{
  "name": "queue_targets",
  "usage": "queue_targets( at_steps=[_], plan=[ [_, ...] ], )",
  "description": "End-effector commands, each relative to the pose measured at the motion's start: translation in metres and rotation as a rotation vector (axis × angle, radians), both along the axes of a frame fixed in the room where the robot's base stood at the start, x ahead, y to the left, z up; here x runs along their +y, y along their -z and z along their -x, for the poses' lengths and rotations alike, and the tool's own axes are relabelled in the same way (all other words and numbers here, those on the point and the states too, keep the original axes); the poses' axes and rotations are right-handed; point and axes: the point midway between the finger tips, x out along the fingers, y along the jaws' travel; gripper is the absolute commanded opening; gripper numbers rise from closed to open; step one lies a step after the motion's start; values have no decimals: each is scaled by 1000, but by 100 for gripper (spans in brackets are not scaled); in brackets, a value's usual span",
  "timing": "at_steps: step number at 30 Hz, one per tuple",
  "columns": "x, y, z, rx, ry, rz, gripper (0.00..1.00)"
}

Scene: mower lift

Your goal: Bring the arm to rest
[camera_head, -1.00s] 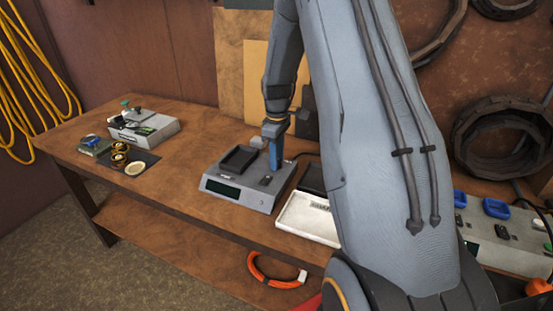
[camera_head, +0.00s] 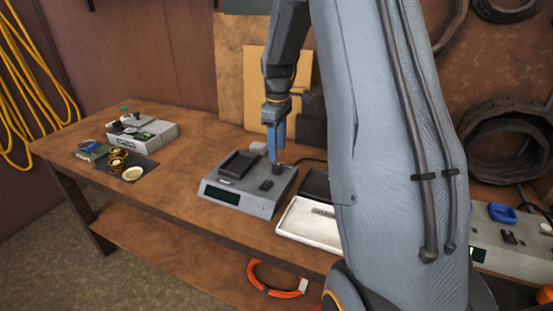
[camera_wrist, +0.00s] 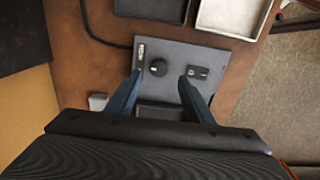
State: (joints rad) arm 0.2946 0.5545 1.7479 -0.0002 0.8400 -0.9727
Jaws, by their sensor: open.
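My gripper (camera_head: 276,145) hangs from my arm above the back right part of a grey bench device (camera_head: 250,201) on the wooden workbench. In the wrist view my gripper (camera_wrist: 158,85) shows two blue fingers spread apart with nothing between them. Beyond the fingertips, the top of the grey device (camera_wrist: 180,55) shows a round black knob (camera_wrist: 158,67) and a small dark switch (camera_wrist: 198,73). The fingers look clear of both. My arm bends down from the upper middle of the head view, and its large grey link hides part of the bench.
A white tray (camera_head: 309,224) and a dark tray (camera_head: 316,184) lie right of the device. A grey box (camera_head: 143,134) and gold rings (camera_head: 118,160) are at the bench's left. A blue-topped item (camera_head: 502,212) stands far right. An orange cable coil (camera_head: 276,291) lies below.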

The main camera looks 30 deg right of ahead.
Motion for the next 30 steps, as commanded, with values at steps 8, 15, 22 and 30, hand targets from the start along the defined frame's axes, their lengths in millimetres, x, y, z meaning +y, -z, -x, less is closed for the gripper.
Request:
queue_targets(
  at_steps=[8,15,22,30],
  plan=[
    [0,-10,1,1,0,-1,47],
    [0,-10,1,0,1,0,47],
    [7,-11,5,-3,17,1,47],
    [90,-9,81,-52,269,1,47]
  ],
)
